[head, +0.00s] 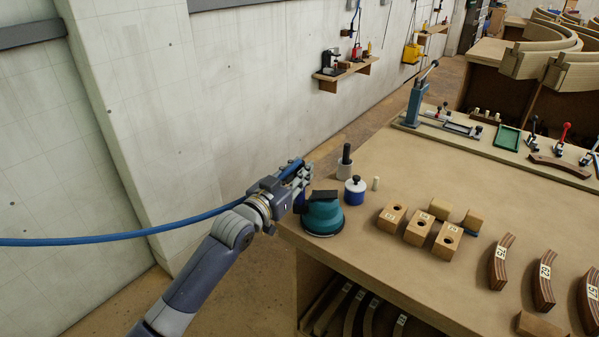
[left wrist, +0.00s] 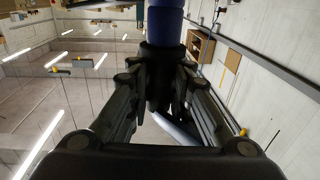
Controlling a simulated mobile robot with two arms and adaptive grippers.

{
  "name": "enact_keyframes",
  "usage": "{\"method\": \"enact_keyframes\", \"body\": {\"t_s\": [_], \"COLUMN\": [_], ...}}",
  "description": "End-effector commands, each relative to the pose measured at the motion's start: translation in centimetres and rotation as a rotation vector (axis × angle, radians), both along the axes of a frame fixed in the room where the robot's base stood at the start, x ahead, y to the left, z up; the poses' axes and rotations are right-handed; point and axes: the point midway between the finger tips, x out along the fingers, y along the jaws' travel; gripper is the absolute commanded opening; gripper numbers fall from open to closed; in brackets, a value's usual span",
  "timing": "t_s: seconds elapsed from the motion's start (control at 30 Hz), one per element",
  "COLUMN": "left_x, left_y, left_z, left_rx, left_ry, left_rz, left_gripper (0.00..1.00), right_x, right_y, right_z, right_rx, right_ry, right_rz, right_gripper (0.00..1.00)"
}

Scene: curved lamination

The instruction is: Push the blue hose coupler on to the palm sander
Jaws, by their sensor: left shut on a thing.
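The teal palm sander (head: 323,217) stands near the left corner of the bench, with a dark part on its top. My left gripper (head: 298,178) is just above and left of the sander. It is shut on the blue hose coupler (head: 291,169), whose blue part shows between the fingers. In the left wrist view a blue cylinder (left wrist: 165,18) with a dark collar sits between the fingertips (left wrist: 163,62). The gripper hides much of the coupler, and I cannot tell whether it touches the sander. My right gripper is not in view.
A blue hose (head: 120,237) runs left from my gripper. Behind the sander stand a blue and white jar (head: 355,192) and a grey pot (head: 344,168) with a dark handle. Wooden blocks (head: 418,228) and curved strips (head: 543,285) lie right. The bench edge is close below the sander.

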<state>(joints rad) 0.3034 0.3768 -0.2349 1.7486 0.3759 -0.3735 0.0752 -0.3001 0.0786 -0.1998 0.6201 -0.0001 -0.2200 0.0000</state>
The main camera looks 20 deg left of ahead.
Motion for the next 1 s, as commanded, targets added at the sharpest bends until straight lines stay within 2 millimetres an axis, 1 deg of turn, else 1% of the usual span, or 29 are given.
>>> {"method": "enact_keyframes", "body": {"t_s": [0.5,1.0], "left_x": [0.0,0.01], "left_y": [0.01,0.02], "left_z": [0.53,0.54], "left_rx": [-0.001,0.0], "left_ry": [-0.002,-0.001], "left_rz": [0.0,0.0], "left_gripper": [0.0,0.0], "right_x": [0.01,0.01], "right_y": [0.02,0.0], "right_z": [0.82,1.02], "right_rx": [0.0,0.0], "right_ry": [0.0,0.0], "right_rz": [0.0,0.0], "right_gripper": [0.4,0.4]}}
